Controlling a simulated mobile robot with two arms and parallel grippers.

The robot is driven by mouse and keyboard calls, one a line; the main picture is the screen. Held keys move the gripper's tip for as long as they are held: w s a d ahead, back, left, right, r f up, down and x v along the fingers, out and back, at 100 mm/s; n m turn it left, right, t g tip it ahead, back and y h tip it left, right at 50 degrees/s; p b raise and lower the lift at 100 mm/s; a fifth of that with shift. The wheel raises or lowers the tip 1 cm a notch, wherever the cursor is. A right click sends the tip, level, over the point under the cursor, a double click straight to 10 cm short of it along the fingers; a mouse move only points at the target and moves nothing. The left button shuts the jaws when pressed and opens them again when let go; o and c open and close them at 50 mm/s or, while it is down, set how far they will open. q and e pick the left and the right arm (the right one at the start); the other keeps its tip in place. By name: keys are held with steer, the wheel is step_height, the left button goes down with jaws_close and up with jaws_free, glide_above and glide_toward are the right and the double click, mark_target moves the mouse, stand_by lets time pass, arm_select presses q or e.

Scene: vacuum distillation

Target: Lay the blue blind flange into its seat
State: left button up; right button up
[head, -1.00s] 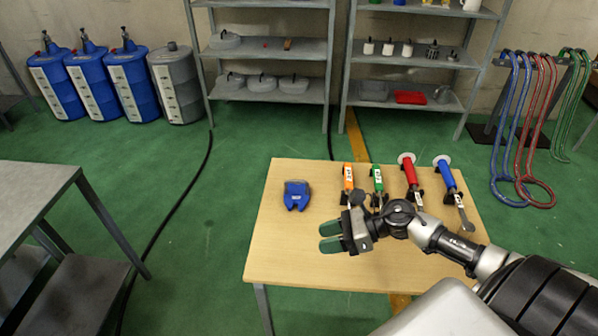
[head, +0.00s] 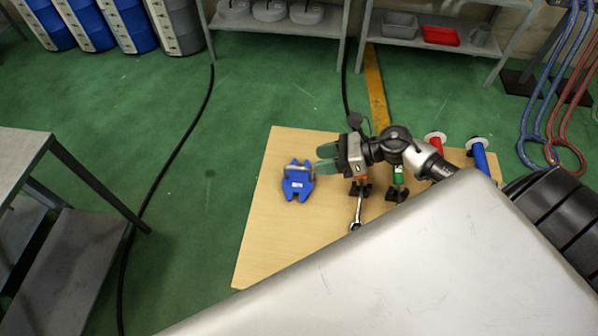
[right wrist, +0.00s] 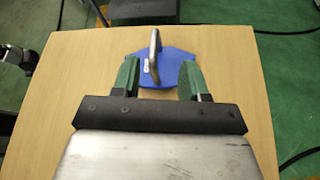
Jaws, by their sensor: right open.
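The blue blind flange (head: 297,182) appears to be the blue notched piece with a metal handle lying flat on the wooden table. My right gripper (head: 323,160) is open just right of it in the head view. In the right wrist view the blue piece (right wrist: 166,70) lies just ahead of the open green fingers (right wrist: 158,74). Its upright handle (right wrist: 154,52) stands near the middle of the gap, with no contact visible. I cannot make out its seat in these frames. My left gripper is not in view.
Orange (head: 359,178), green (head: 398,177), red (head: 435,142) and blue-handled tools (head: 480,157) stand along the table's right side, partly behind my arm. The wooden tabletop (head: 262,230) is bare left of and in front of the blue piece. A grey table (head: 20,160) stands at the left.

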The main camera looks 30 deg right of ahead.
mark_target(295, 168)
steer(key=shift+x, duration=1.05)
steer(key=x, duration=0.1)
steer(key=p+x, duration=0.1)
steer(key=x, duration=0.1)
steer(key=p+x, duration=0.1)
steer(key=x, duration=0.1)
steer(key=shift+s+a+r, duration=0.1)
steer(key=shift+s+a, duration=0.05)
steer(key=shift+s, duration=0.15)
steer(key=shift+w+a, duration=0.15)
steer(key=shift+a, duration=0.05)
steer(key=shift+c, duration=0.4)
jaws_close()
